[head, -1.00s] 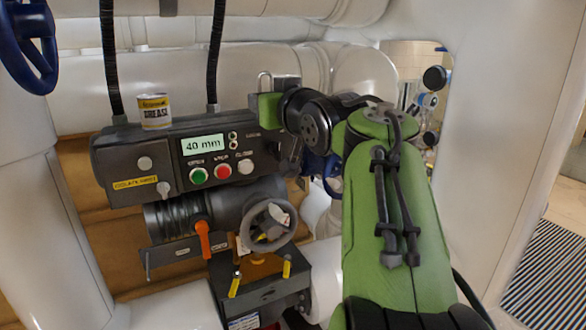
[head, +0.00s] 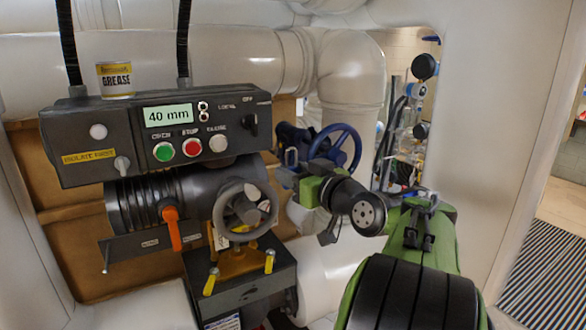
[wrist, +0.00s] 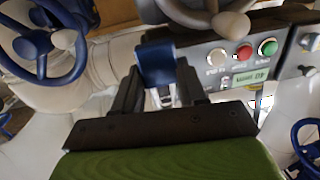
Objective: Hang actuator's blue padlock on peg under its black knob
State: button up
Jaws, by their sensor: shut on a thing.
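The dark actuator box (head: 140,140) has a black knob (head: 251,123) at its right end. I cannot make out a peg under the knob. My gripper (head: 283,177) is just right of and below the box, apart from the knob. In the wrist view, my gripper (wrist: 158,85) is shut on the blue padlock (wrist: 156,62), its silver shackle (wrist: 164,98) between the fingers.
A blue handwheel (head: 338,146) stands close behind and right of my gripper. A grey handwheel (head: 244,208) and an orange lever (head: 171,228) sit below the box. A grease tin (head: 115,80) stands on top. White pipes surround the machine.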

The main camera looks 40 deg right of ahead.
jog(key=shift+w+d+f+p, duration=0.25)
jog(key=shift+w+d+f, duration=0.2)
jog(key=shift+w, duration=0.9)
jog(key=shift+w+d+f+p, duration=0.25)
jog(key=shift+w+d+f, duration=0.2)
jog(key=shift+w, duration=0.95)
jog(key=shift+w+d+f+p, duration=0.25)
jog(key=shift+w+d+f, duration=0.15)
jog(key=shift+w, duration=0.95)
jog(key=o, duration=1)
jog(key=shift+o, duration=0.4)
jog(key=shift+f, duration=0.15)
jog(key=shift+f, duration=0.1)
